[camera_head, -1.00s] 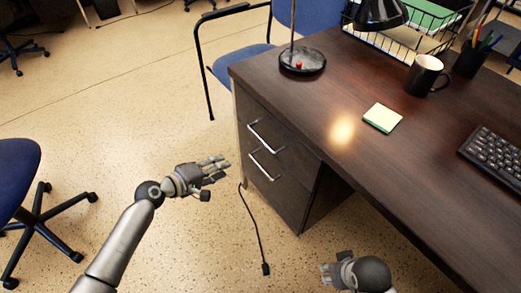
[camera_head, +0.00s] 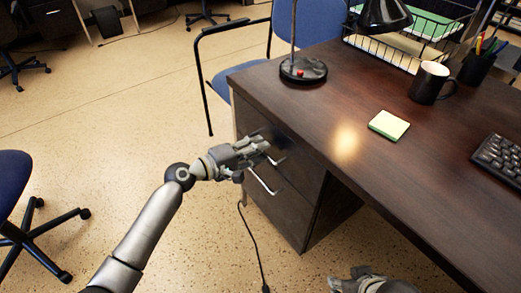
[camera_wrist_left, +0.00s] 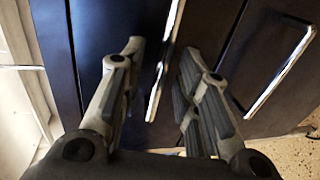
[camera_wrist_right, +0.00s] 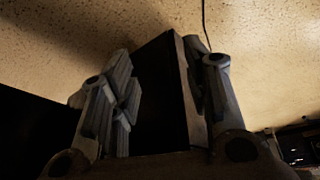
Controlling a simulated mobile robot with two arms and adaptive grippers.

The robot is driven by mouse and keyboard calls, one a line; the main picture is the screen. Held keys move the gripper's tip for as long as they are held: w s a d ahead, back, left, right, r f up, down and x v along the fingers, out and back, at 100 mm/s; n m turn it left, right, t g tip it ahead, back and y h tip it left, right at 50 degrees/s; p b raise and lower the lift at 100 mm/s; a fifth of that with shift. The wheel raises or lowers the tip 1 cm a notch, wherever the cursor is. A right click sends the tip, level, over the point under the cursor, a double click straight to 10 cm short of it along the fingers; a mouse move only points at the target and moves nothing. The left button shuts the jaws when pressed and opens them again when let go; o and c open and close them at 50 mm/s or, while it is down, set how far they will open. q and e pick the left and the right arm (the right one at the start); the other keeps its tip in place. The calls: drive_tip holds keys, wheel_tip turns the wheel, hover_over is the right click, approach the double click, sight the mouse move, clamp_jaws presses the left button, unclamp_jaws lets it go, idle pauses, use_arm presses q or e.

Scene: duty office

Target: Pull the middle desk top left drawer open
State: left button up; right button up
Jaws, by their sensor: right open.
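The desk (camera_head: 320,110) has a dark wood top and two stacked drawers with silver bar handles. The lower drawer's handle (camera_head: 262,180) shows just below the gripper and in the left wrist view (camera_wrist_left: 282,72). My right gripper (camera_wrist_right: 155,90) is open and empty, low by the desk's front.
A lamp (camera_head: 303,70), sticky notes (camera_head: 389,125), a mug (camera_head: 428,84), a pen cup (camera_head: 478,68), a wire tray (camera_head: 408,42) and a keyboard (camera_head: 502,155) are on the desk. A blue chair (camera_head: 235,82) stands behind it. A cable (camera_head: 254,245) lies on the floor.

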use_arm(q)
drive_tip(key=shift+x, duration=0.75)
drive_tip(key=shift+c, duration=0.2)
clamp_jaws()
